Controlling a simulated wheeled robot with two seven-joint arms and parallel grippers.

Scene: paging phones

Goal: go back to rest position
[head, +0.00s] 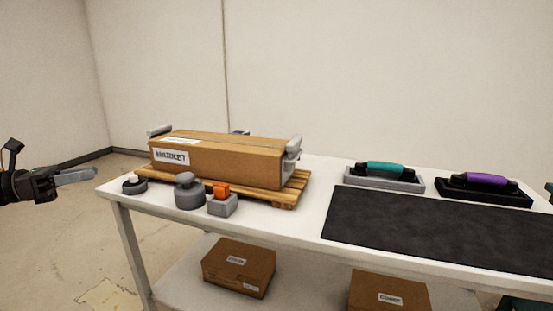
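My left gripper (78,175) is at the left edge of the head view, left of the table and apart from it. Its fingers are seen side-on and overlap, so I cannot tell whether they are open or shut; nothing shows in them. My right gripper cannot be made out. A teal phone handset (384,169) lies on its grey base (385,185). A purple phone handset (480,179) lies on its black base (487,196). Both are at the back right of the white table (325,170).
A cardboard box (225,160) lies on a wooden pallet (290,192) with grey corner pieces. In front are a small dark knob (134,185), a grey knob (190,195) and an orange-topped grey block (222,205). A black mat (440,228) covers the front right. Two boxes sit below.

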